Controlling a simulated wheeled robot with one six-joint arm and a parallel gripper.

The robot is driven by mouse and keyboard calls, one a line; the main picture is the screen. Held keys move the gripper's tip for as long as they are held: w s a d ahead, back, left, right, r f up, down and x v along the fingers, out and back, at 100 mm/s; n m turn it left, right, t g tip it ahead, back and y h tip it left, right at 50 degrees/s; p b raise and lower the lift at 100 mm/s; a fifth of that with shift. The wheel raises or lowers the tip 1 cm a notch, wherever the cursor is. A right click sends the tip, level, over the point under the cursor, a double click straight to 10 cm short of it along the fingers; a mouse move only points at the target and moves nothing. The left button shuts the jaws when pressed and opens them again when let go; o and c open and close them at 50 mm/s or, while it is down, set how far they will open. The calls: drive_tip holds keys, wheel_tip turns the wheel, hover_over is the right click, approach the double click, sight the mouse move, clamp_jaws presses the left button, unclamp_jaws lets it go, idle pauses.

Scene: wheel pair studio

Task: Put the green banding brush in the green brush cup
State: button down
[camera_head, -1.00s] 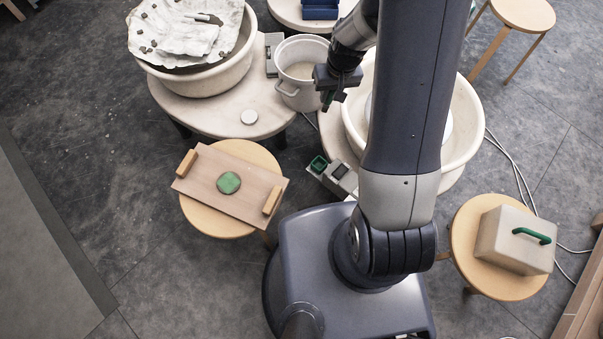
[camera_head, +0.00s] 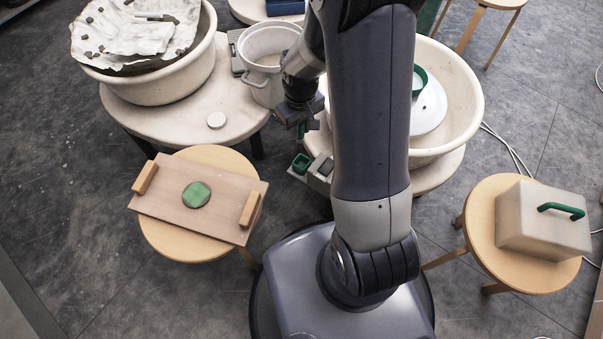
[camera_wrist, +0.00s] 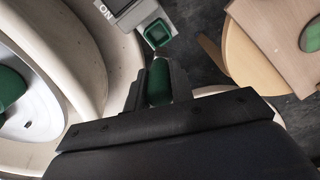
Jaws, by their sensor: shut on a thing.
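My gripper (camera_head: 301,125) is shut on the green banding brush (camera_wrist: 159,80), whose green body shows between the two fingers in the wrist view. In the head view only a small bit of green shows at the fingertips. The green brush cup (camera_head: 302,163) is a small square green-rimmed holder at the near edge of the right wheel's table, just below my gripper in the picture. In the wrist view the cup (camera_wrist: 157,33) lies straight beyond the brush tip, with its opening facing up. The brush appears apart from the cup. The brush's far end is hard to make out.
A grey control box (camera_head: 321,170) adjoins the cup. A cream wheel basin (camera_head: 462,105) stands right, partly behind my arm. A pale bucket (camera_head: 262,85) stands behind my gripper. A stool at left bears a wooden board (camera_head: 225,205) with a green disc (camera_head: 196,195).

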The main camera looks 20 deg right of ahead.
sight(302, 147)
drive_tip(key=shift+s+d+f+b, duration=0.1)
drive_tip(key=shift+f+b, duration=0.25)
drive_tip(key=shift+f, duration=0.25)
drive_tip(key=shift+s+d+f+b, duration=0.1)
drive_tip(key=shift+f+b, duration=0.25)
drive_tip(key=shift+f, duration=0.2)
wheel_tip(302, 147, down, 9)
drive_tip(key=b, duration=0.2)
drive_tip(key=shift+f+b, duration=0.15)
drive_tip(key=shift+b, duration=0.25)
drive_tip(key=shift+f, duration=0.2)
drive_tip(key=c, duration=1.2)
unclamp_jaws()
drive_tip(key=shift+c, duration=0.2)
drive_tip(key=shift+r, duration=0.1)
wheel_tip(302, 147, up, 12)
drive_tip(key=p, duration=0.4)
drive_tip(key=shift+w+r, duration=0.1)
drive_tip(key=shift+r, duration=0.05)
